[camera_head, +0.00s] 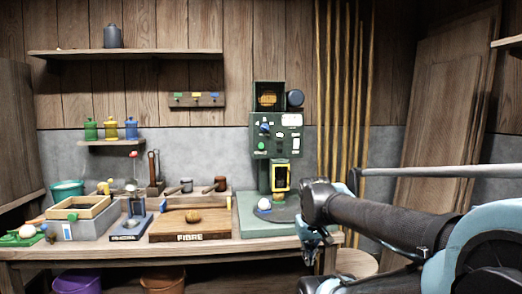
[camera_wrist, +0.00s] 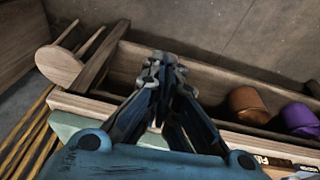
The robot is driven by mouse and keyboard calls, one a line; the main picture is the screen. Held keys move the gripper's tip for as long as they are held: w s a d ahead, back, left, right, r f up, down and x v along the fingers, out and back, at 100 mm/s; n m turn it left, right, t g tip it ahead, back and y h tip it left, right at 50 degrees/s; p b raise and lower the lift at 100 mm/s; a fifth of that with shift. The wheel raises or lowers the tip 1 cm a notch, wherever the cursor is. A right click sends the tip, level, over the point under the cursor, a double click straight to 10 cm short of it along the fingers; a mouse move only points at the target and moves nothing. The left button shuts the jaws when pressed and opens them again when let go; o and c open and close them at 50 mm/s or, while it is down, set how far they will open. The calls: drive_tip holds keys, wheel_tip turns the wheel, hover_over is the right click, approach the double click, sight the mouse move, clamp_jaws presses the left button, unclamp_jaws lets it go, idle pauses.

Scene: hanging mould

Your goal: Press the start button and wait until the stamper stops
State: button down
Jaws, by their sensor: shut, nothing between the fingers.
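The green stamper machine (camera_head: 276,134) stands on the right part of the workbench in the head view. Its panel carries a round green button (camera_head: 262,146), a blue knob (camera_head: 265,128) and white labels. A yellow-framed opening (camera_head: 281,178) sits below the panel. A white ball (camera_head: 264,204) lies on the machine's base. My gripper (camera_head: 312,248) is low at the bench's front right corner, apart from the panel. In the wrist view my gripper (camera_wrist: 163,65) points downward, shut and empty, beside the bench's front edge.
A wooden board marked FIBRE (camera_head: 190,234), a grey box (camera_head: 80,222) and small tools fill the bench's left and middle. An orange bucket (camera_wrist: 248,104) and a purple bucket (camera_wrist: 299,118) stand below. A round stool (camera_head: 357,263) and tall poles (camera_head: 345,100) are at right.

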sight(264, 146)
drive_tip(key=w+a+r+n+t, duration=0.2)
drive_tip(key=w+r, duration=0.7)
drive_tip(key=w, duration=0.6)
drive_tip(key=w+a+r+n+t, duration=0.2)
drive_tip(key=w+a+r+n, duration=0.2)
drive_tip(key=w+r, duration=0.5)
drive_tip(key=w+a+r+n+t, duration=0.2)
drive_tip(key=w+r, duration=0.7)
drive_tip(key=w, duration=1.2)
drive_tip(key=shift+a+n+h, duration=0.3)
drive_tip(key=shift+a+n, duration=0.5)
drive_tip(key=shift+a, duration=0.1)
drive_tip(key=shift+w+r, duration=0.1)
drive_tip(key=shift+w, duration=0.05)
drive_tip(key=shift+w+a, duration=0.2)
drive_tip(key=shift+w, duration=1.95)
drive_tip(key=shift+w+a, duration=0.2)
drive_tip(key=shift+w, duration=1.95)
drive_tip(key=shift+w, duration=0.1)
drive_tip(key=shift+w, duration=0.3)
